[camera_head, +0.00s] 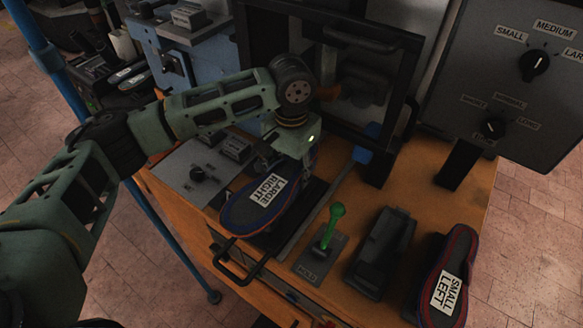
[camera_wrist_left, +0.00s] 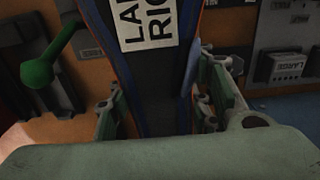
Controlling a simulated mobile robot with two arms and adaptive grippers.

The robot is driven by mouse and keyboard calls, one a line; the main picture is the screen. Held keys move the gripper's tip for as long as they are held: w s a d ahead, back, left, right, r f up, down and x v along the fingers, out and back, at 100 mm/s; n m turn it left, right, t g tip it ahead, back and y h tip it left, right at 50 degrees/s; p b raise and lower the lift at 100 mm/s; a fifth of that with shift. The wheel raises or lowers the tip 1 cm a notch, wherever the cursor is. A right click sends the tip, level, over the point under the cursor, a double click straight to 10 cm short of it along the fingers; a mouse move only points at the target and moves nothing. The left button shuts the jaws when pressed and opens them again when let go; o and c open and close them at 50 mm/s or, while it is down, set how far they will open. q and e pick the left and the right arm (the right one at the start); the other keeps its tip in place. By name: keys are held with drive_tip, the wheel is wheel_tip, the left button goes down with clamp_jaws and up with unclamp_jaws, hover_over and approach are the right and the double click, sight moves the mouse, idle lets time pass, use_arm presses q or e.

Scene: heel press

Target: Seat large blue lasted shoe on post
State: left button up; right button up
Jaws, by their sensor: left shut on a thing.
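The large blue lasted shoe (camera_head: 248,208) is dark with a blue and red edge and a white label reading LARGE RIGHT. It lies sole up over the sliding tray with the front handle. My left gripper (camera_head: 288,155) is shut on the shoe's far end, and the arm comes in from the left. In the left wrist view the shoe (camera_wrist_left: 150,80) runs between the fingers of my left gripper (camera_wrist_left: 155,115), one on each side. The post is hidden, so I cannot tell whether the shoe touches it. My right gripper is not in view.
A green-knobbed lever (camera_head: 333,222) labelled HOLD stands right of the tray handle (camera_head: 238,262). Beyond it are an empty dark holder (camera_head: 382,255) and a SMALL LEFT shoe (camera_head: 450,270). A framed guard (camera_head: 335,75) stands behind. A dial panel (camera_head: 520,80) is at upper right.

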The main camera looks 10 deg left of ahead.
use_arm(q)
drive_tip(key=shift+f, duration=0.35)
drive_tip(key=o, duration=1.5)
drive_tip(key=shift+f, duration=0.1)
wheel_tip(320, 180, up, 12)
drive_tip(key=shift+r, duration=0.1)
